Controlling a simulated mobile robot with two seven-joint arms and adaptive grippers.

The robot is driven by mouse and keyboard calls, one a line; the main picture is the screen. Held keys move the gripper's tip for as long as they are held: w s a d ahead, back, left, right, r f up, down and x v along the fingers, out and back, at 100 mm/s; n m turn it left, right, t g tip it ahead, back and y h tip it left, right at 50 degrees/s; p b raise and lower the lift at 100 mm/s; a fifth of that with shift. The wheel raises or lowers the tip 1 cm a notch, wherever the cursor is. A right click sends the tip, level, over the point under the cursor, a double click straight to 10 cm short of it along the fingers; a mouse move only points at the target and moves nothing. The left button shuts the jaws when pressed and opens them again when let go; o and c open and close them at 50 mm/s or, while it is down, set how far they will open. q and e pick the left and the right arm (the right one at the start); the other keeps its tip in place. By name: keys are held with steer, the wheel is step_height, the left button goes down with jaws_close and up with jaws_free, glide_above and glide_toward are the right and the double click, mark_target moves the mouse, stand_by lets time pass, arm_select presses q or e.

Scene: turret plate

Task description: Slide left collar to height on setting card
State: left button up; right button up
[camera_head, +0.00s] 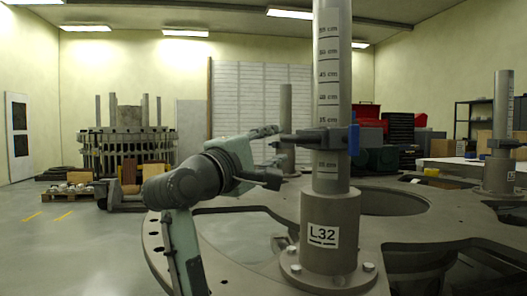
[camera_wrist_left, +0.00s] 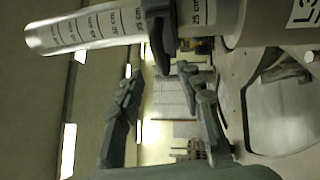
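A grey upright post (camera_head: 328,80) with a centimetre scale and the label L32 stands in front. A bar of the collar sticks out left, toward my left gripper (camera_head: 272,155). My left gripper is open, its fingers spread one above the other. In the left wrist view the collar's dark bar (camera_wrist_left: 158,40) points toward the gap between the fingers (camera_wrist_left: 161,82). I cannot tell whether they touch it. No setting card can be made out. My right gripper is out of view.
The post stands on a large grey plate (camera_head: 225,200) with wide cut-outs. Another post (camera_head: 502,110) with a blue-clamped collar (camera_head: 506,143) stands at the right, and one (camera_head: 286,110) behind. A pallet truck (camera_head: 122,197) and a toothed assembly (camera_head: 125,145) stand far left.

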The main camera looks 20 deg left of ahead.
arm_select(q)
steer(key=v, duration=0.4)
steer(key=shift+f, duration=0.1)
stand_by(0.4)
